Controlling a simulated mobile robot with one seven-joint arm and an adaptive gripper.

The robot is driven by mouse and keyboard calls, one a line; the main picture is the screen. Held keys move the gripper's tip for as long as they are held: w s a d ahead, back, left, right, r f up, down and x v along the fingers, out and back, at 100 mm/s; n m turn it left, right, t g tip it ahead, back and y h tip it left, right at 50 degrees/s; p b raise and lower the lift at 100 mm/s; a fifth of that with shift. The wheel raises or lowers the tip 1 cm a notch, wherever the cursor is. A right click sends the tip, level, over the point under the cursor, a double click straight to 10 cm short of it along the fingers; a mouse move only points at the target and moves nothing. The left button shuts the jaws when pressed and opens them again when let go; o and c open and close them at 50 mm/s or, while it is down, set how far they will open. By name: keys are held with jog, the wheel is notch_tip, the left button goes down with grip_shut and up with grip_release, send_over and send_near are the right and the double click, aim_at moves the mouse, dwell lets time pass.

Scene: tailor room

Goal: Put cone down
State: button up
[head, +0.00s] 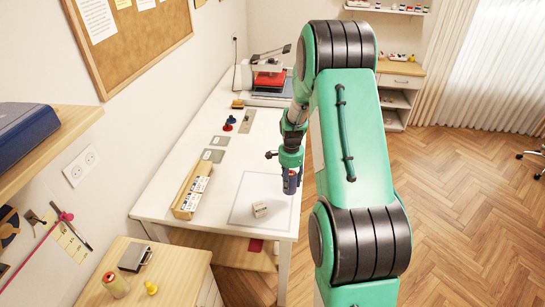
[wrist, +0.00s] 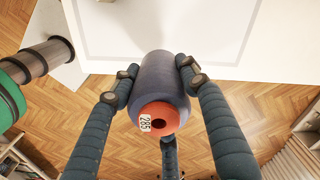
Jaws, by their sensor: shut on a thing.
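A thread cone (wrist: 165,85) with dark blue-grey winding and an orange end marked 285 is held in my gripper (wrist: 160,82). Its fingers press on its sides in the wrist view, and the orange end faces the camera. In the head view my gripper (head: 291,178) points down near the right edge of the white table (head: 215,222), and the bluish cone (head: 290,186) shows small at its tip. In the wrist view the cone overlaps the table's edge, with floor showing below. I cannot tell its height over the table.
Red and blue items (head: 229,122) stand farther back. A wooden cabinet (head: 180,272) stands nearest.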

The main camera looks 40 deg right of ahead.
notch_tip(320, 180, down, 2)
jog(key=shift+w, duration=0.1)
dwell(0.4)
jog(key=w+d, duration=0.2)
jog(key=w, duration=0.2)
jog(key=w+d+f, duration=0.1)
jog(key=w+d, duration=0.2)
jog(key=w, duration=0.2)
jog(key=w+d, duration=0.3)
jog(key=w, duration=0.1)
jog(key=shift+w+d+f, duration=0.1)
jog(key=shift+w+f, duration=0.15)
jog(key=shift+w, duration=0.05)
jog(key=shift+f, duration=0.1)
jog(key=shift+f, duration=1.65)
jog(key=shift+f, duration=0.1)
jog(key=o, duration=1.3)
jog(key=shift+c, duration=0.2)
